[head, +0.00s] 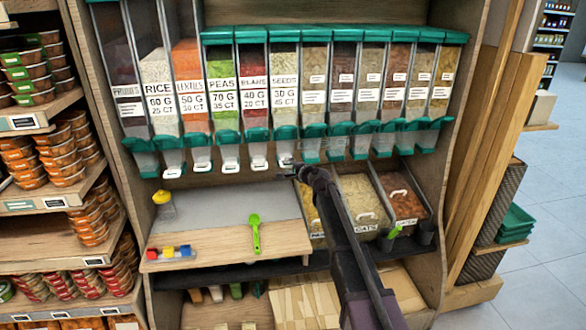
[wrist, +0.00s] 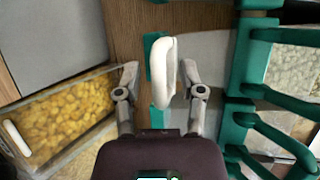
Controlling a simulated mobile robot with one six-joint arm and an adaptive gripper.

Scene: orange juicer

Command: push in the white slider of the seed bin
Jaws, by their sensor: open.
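The seed bin (head: 284,88) is a clear dispenser labelled SEEDS with a green lid and green spout, in the row of bins in the head view. Its white slider (head: 286,162) is at the bottom of the spout, partly hidden by my gripper (head: 297,170). In the wrist view the white slider (wrist: 162,60) is a rounded white loop in front of my gripper (wrist: 159,76). My gripper is open, with one finger on each side of the loop. I cannot tell whether either finger touches it.
Other white sliders, such as the one under the BEANS bin (head: 259,164), line up to the left. Below are a wooden counter (head: 210,250) with a green scoop (head: 255,232) and lidded bins (head: 362,205). Green spouts (wrist: 245,95) stand close on the right in the wrist view.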

